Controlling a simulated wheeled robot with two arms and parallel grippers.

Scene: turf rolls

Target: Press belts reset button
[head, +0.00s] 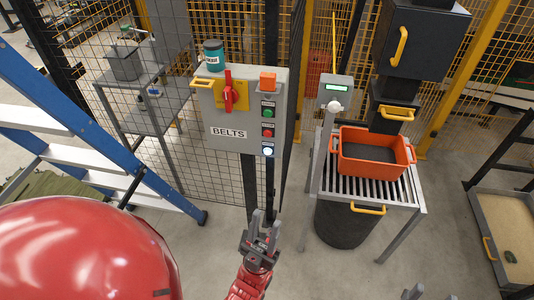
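The grey control box (201,104) labelled BELTS hangs on the fence post ahead. On its right side is a column of buttons: a green one (268,114), a red one (267,132) and a lit white one (267,151). Their small labels are too small to read, so I cannot tell which says reset. A red rotary handle (229,94) sits on a yellow plate left of them. My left gripper (266,218) appears open and empty, below the box and apart from it. My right gripper (432,294) only shows its separated fingertips at the bottom edge.
An orange crate (372,171) sits on a slatted stand at right, beside a small display box (336,90). A blue ladder (45,98) leans at left.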

